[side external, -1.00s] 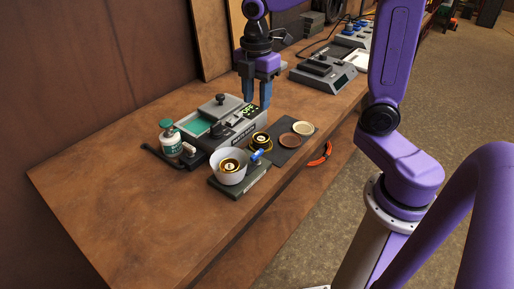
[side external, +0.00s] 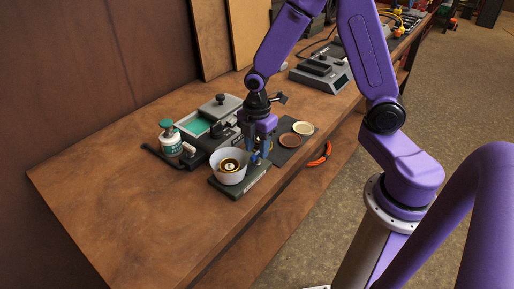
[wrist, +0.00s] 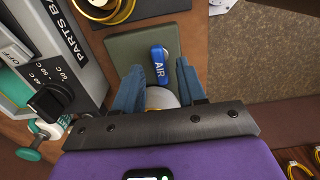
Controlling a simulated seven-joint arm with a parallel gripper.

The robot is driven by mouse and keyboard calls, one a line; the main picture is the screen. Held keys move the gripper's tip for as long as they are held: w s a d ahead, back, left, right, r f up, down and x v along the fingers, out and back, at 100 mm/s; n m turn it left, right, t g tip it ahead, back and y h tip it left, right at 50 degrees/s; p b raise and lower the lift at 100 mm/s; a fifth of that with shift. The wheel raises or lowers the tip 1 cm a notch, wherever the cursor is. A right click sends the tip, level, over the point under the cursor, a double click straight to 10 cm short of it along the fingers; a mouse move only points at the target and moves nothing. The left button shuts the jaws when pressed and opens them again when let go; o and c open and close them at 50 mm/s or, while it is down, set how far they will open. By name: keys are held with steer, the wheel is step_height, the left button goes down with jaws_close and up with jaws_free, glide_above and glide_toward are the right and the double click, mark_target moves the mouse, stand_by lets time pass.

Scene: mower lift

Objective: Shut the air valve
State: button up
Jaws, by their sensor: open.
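The air valve's blue handle (wrist: 160,62), lettered AIR, lies over a grey-green base plate (wrist: 125,50) in the wrist view, pointing roughly up the picture. My gripper (wrist: 158,76) is open, its two blue fingers on either side of the handle's near end. I cannot tell whether they touch it. In the side view my gripper (side external: 262,155) is low over the plate and mostly hides the valve. A white bowl (side external: 230,177) with a gold-rimmed part in it stands on the same plate. In the wrist view the bowl is partly hidden between the fingers.
The grey parts bath (wrist: 75,60) with a black knob stands close on the left in the wrist view. A green-capped bottle (side external: 171,140) is beside it. A dark mat (side external: 289,146) with two round discs lies beyond the gripper. The bench's front left is clear.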

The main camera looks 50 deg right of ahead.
steer(key=shift+f, duration=0.45)
jaws_close()
